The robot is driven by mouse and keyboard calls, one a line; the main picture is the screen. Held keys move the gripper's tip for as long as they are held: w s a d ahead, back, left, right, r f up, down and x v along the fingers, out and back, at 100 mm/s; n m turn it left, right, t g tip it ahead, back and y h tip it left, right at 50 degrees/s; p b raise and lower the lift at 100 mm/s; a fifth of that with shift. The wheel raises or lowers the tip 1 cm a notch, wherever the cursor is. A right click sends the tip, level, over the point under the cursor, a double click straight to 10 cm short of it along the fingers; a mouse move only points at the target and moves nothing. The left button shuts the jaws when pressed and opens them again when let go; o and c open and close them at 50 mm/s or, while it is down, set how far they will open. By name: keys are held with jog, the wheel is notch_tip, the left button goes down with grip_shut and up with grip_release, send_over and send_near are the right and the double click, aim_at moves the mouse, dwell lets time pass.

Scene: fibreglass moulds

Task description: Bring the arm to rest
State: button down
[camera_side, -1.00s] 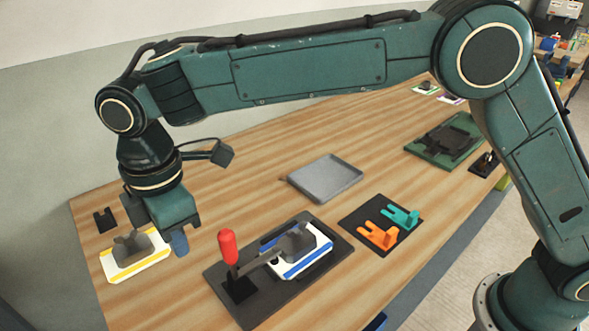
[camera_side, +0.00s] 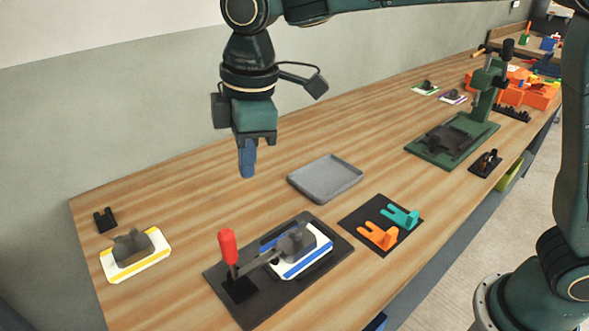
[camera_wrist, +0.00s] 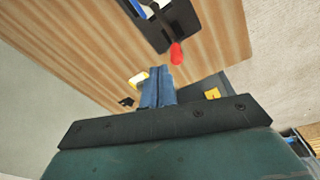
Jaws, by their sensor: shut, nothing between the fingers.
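My gripper (camera_side: 247,160) hangs pointing down in the side view, high above the table behind the toggle clamp and left of the grey tray. Its blue fingers are together with nothing between them. In the wrist view the blue fingers (camera_wrist: 158,85) also show closed side by side. My arm reaches in from the upper right.
Below stand a yellow-edged mould (camera_side: 135,258), a red-handled toggle clamp (camera_side: 228,250) over a blue-striped mould (camera_side: 305,262), a grey tray (camera_side: 325,190) and a black mat with orange and teal pieces (camera_side: 361,238). A green press (camera_side: 470,130) stands farther right. Bare wood lies around the tray.

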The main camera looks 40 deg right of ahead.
jog(key=s+d+r+m+t, duration=0.1)
jog(key=s+d+r+m, duration=0.25)
jog(key=d, duration=0.45)
jog(key=s+d+r+m+t, duration=0.1)
jog(key=s+d+r+m, duration=0.15)
jog(key=s+d, duration=0.45)
jog(key=s+d+f+m+t, duration=0.1)
jog(key=s+d+f+m, duration=0.2)
jog(key=s+d, duration=0.2)
jog(key=s+d+f+m+t, duration=0.1)
jog(key=s+d+f+m, duration=0.2)
jog(key=s+d, duration=0.3)
jog(key=shift+s+d+m+h, duration=0.3)
jog(key=shift+m+h, duration=0.1)
jog(key=shift+m, duration=0.4)
